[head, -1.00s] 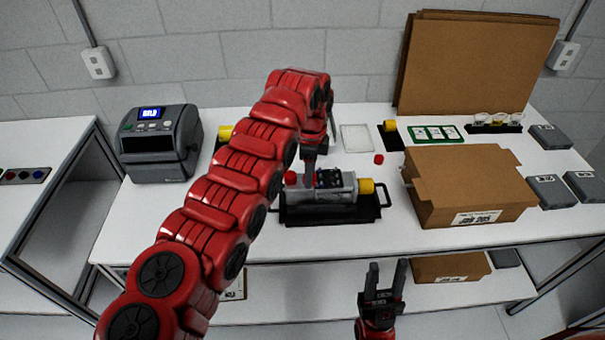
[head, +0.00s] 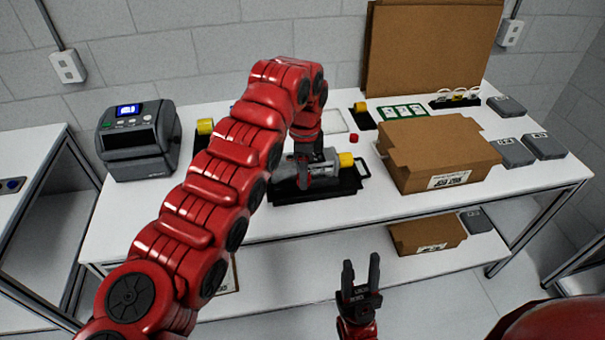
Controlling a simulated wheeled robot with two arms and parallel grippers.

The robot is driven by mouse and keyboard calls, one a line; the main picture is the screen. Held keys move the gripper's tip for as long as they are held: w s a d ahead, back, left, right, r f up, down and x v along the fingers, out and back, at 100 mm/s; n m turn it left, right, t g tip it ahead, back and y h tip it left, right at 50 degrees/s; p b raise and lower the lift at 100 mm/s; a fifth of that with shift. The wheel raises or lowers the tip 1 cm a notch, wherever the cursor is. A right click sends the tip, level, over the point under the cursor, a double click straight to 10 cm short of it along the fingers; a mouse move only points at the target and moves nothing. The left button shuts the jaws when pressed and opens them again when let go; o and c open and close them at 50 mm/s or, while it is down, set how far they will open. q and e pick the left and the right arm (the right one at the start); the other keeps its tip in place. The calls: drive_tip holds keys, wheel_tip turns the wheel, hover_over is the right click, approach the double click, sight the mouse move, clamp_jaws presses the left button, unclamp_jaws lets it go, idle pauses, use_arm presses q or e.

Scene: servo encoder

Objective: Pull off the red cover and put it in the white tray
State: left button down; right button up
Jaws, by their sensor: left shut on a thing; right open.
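A grey servo unit (head: 324,178) with a yellow end cap (head: 346,160) lies in a black tray (head: 318,195) on the bench. My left gripper (head: 304,178) is down at the unit's middle, shut across its grey body as far as I can tell. No red cover shows on the unit; its left end is partly behind my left arm. A small red cap (head: 353,138) lies loose on the bench behind the unit. A shallow white tray (head: 334,121) lies at the back, partly hidden by my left arm. My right gripper (head: 361,283) is open and empty, in front of the bench.
A cardboard box (head: 435,155) stands right of the unit. A dark label printer (head: 138,140) stands at the left. A green-edged card (head: 402,112) and grey boxes (head: 507,107) lie at the back and right. The bench front is clear.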

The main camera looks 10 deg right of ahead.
use_arm(q)
drive_tip(key=shift+r+p, duration=0.7)
drive_tip(key=shift+r, duration=0.8)
drive_tip(key=shift+r+p, duration=1.8)
drive_tip(key=shift+r, duration=0.7)
drive_tip(key=shift+w+a+f, duration=0.1)
